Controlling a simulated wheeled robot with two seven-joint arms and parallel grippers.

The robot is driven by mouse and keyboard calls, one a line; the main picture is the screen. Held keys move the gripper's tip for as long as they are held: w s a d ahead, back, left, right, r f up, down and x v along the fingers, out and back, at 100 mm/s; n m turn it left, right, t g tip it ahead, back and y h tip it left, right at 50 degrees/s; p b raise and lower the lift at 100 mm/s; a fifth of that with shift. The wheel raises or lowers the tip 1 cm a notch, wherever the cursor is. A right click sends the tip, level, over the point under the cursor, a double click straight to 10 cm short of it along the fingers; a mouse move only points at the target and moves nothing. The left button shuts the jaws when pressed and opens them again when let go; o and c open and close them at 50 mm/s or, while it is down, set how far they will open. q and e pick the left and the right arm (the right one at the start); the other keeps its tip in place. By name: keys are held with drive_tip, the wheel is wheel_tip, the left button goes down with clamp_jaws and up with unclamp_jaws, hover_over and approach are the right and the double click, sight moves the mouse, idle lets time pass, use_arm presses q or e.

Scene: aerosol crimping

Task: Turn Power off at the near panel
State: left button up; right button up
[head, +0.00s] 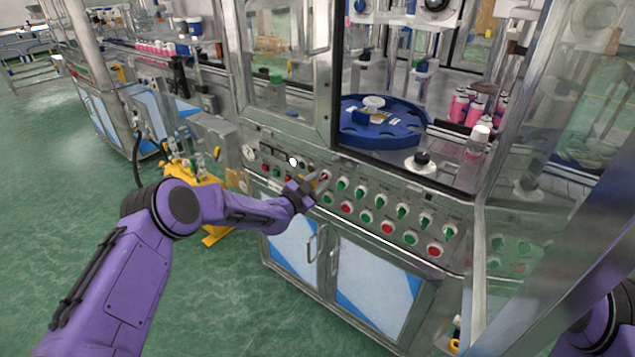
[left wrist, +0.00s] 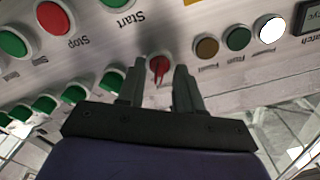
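The near panel (head: 375,212) is a sloping steel strip of buttons and knobs on the front of the machine. A red rotary knob (left wrist: 159,68) sits on it in a pale round base; its small label is too blurred to read. My left gripper (head: 320,181) is at the panel, largely covering this knob in the head view. In the left wrist view its two fingers (left wrist: 158,85) are apart, one on each side of the red knob, with narrow gaps; contact cannot be told. My right gripper is out of view.
A green Start button (left wrist: 118,20) and red Stop button (left wrist: 54,18) are close by, with several green knobs (left wrist: 75,93). A white lamp (left wrist: 271,28) and darker lamps line the other side. Cabinet doors with handles (head: 312,246) lie below; a glass-walled frame stands above.

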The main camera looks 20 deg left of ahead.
use_arm(q)
clamp_jaws()
drive_tip(key=shift+f+n+b, duration=0.2)
drive_tip(key=shift+n+b, duration=0.9)
drive_tip(key=n+b, duration=0.1)
drive_tip(key=n, duration=0.1)
drive_tip(key=shift+n+b, duration=0.3)
drive_tip(key=shift+n, duration=0.1)
drive_tip(key=n+b, duration=0.1)
drive_tip(key=n, duration=0.2)
drive_tip(key=shift+r+n, duration=0.1)
drive_tip(key=shift+n, duration=0.2)
drive_tip(key=shift+n+b, duration=0.5)
drive_tip(key=shift+n, duration=1.1)
